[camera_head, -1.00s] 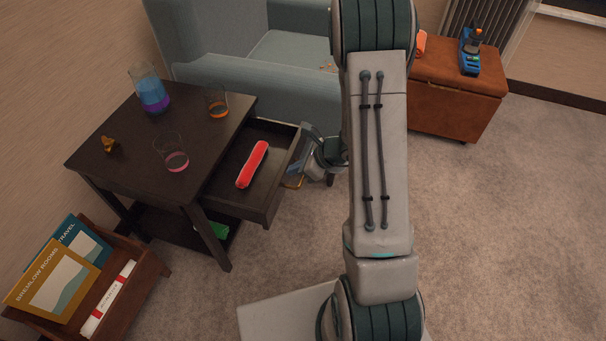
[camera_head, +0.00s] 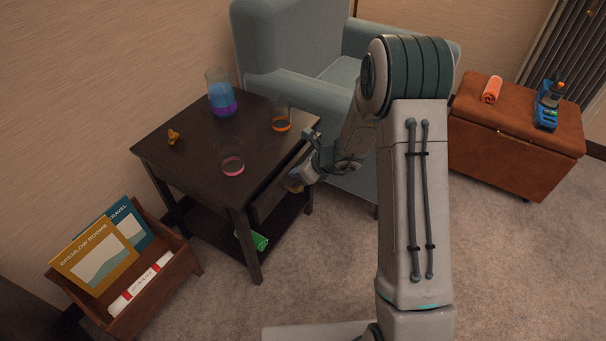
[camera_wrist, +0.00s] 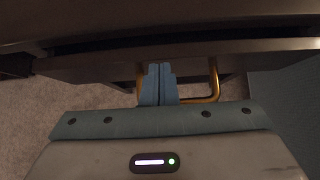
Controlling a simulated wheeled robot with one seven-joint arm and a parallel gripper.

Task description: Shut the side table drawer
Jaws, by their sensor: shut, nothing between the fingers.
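The dark side table (camera_head: 190,165) stands left of centre in the head view. Its drawer (camera_head: 266,200) is nearly or fully in; its inside and the red object seen earlier are hidden. In the wrist view the drawer front (camera_wrist: 95,68) spans the picture, with a narrow dark gap above it. A brass handle (camera_wrist: 214,85) is on the front and also shows in the head view (camera_head: 293,188). My gripper (camera_wrist: 160,68) is shut and empty, its fingertips at the drawer front between the handle's posts.
On the tabletop are a jug of blue and purple liquid (camera_head: 221,98), two glasses (camera_head: 281,120) (camera_head: 232,163) and a small golden figure (camera_head: 174,137). A blue-grey armchair (camera_head: 290,60) stands close behind. A magazine rack (camera_head: 180,277) is at left. Carpet is clear in front.

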